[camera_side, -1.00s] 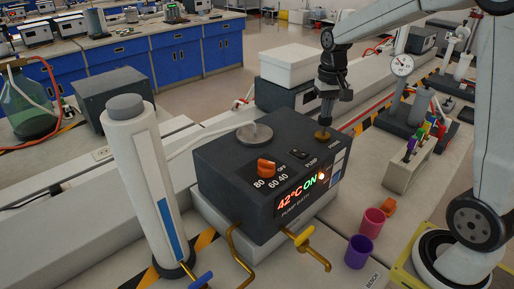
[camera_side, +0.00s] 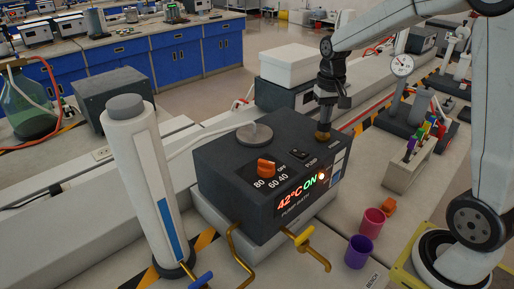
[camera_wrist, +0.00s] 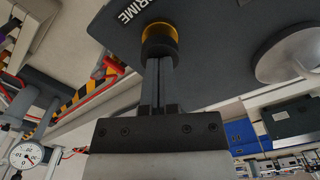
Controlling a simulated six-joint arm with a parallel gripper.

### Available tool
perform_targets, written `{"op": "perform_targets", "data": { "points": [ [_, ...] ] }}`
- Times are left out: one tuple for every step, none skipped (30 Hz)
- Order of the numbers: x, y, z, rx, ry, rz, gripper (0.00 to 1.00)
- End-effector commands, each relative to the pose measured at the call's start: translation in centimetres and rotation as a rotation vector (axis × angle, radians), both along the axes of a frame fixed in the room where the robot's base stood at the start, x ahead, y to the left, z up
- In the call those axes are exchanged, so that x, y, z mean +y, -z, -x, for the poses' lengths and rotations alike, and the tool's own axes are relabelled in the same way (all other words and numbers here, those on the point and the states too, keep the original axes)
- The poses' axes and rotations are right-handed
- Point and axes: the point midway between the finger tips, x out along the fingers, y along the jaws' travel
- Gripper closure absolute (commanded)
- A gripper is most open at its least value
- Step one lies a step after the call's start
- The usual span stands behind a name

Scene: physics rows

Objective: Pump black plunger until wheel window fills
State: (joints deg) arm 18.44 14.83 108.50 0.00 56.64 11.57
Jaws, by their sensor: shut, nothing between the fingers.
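The black plunger, with a brass-yellow collar (camera_side: 323,135), stands on the top rear corner of the dark pump bath (camera_side: 225,165). In the wrist view the plunger's dark round top sits inside a yellow ring (camera_wrist: 160,35), beside the word PRIME. My gripper (camera_side: 325,118) is shut and points down at the plunger. In the wrist view its closed fingertips (camera_wrist: 159,60) reach the plunger's near edge and appear to touch it. The fingers hide part of the plunger. I cannot make out a wheel window clearly; a pale panel (camera_side: 338,168) shows on the bath's front right.
The bath's display (camera_side: 297,193) reads 42°C ON, with an orange knob (camera_side: 266,167) above. A metal lid (camera_side: 255,134) is on top. A tall white cylinder (camera_side: 140,175) stands left. Purple (camera_side: 358,252) and pink cups (camera_side: 372,221) and a tube rack (camera_side: 412,160) are right.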

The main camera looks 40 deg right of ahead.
Motion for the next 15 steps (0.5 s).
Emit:
{"op": "perform_targets", "data": {
  "points": [
    [0.0, -0.1, 0.0, 0.002, 0.000, -0.001, 1.00],
    [0.0, -0.2, 0.0, 0.001, 0.000, 0.000, 1.00],
    [0.0, -0.3, 0.0, 0.001, 0.000, 0.000, 1.00],
    [0.0, -0.4, 0.0, 0.001, 0.000, 0.000, 1.00],
    [0.0, -0.6, 0.0, 0.001, 0.000, 0.000, 1.00],
    [0.0, -0.8, 0.0, 0.001, 0.000, 0.000, 1.00],
    [0.0, -0.9, 0.0, 0.002, 0.000, -0.001, 1.00],
    [0.0, -1.1, 0.0, 0.002, 0.000, -0.001, 1.00],
    [0.0, -1.3, 0.0, 0.001, 0.000, 0.000, 1.00],
    [0.0, -1.4, 0.0, 0.001, 0.000, 0.000, 1.00],
    [0.0, -1.6, 0.0, 0.001, 0.000, 0.000, 1.00],
    [0.0, -1.8, 0.0, 0.000, 0.000, 0.000, 1.00],
    [0.0, -1.9, 0.0, 0.001, 0.000, 0.000, 1.00],
    [0.0, -2.1, 0.0, 0.001, 0.000, 0.000, 1.00],
    [0.0, -2.3, 0.0, 0.001, 0.000, 0.000, 1.00]
  ]
}}
